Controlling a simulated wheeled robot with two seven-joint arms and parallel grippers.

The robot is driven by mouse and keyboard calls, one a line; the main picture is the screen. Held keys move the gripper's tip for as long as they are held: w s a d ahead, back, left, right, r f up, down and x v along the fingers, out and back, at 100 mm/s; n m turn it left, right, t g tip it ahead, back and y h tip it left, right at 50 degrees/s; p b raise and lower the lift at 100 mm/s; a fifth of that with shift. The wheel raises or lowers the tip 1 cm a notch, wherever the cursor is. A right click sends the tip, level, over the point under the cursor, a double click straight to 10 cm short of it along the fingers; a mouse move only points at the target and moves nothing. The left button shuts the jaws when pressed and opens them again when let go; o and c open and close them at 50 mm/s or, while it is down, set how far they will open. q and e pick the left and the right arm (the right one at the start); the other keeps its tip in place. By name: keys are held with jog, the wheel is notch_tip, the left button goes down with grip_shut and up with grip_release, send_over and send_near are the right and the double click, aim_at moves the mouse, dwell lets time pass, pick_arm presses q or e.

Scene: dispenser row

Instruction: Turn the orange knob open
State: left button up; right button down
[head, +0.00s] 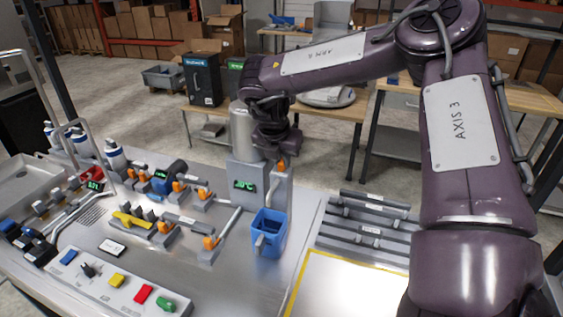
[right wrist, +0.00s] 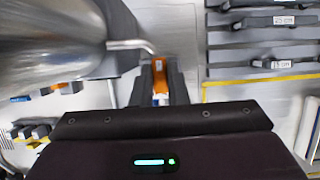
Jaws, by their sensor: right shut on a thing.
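An orange knob (head: 281,165) sits on top of a grey dispenser column (head: 279,190) near the middle of the table. My right gripper (head: 280,153) reaches down to it from above. In the right wrist view the dark fingers (right wrist: 160,88) are shut on the orange knob (right wrist: 159,68), one on each side. The finger contact is partly hidden in the head view. A metal cylinder (head: 241,130) stands beside the column, above a green display (head: 245,185). My left gripper is not in view.
A blue jug (head: 268,236) stands in front of the column. Other orange-handled valves (head: 211,242) and pipes lie to the left. A panel with coloured switches (head: 117,281) is at the front left. Grey slotted racks (head: 371,222) and a yellow-edged pale area (head: 345,290) are at right.

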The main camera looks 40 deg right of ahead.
jog(key=c, duration=1.4)
grip_release()
jog(key=shift+c, duration=0.2)
jog(key=b+v, duration=0.2)
jog(key=v, duration=0.6)
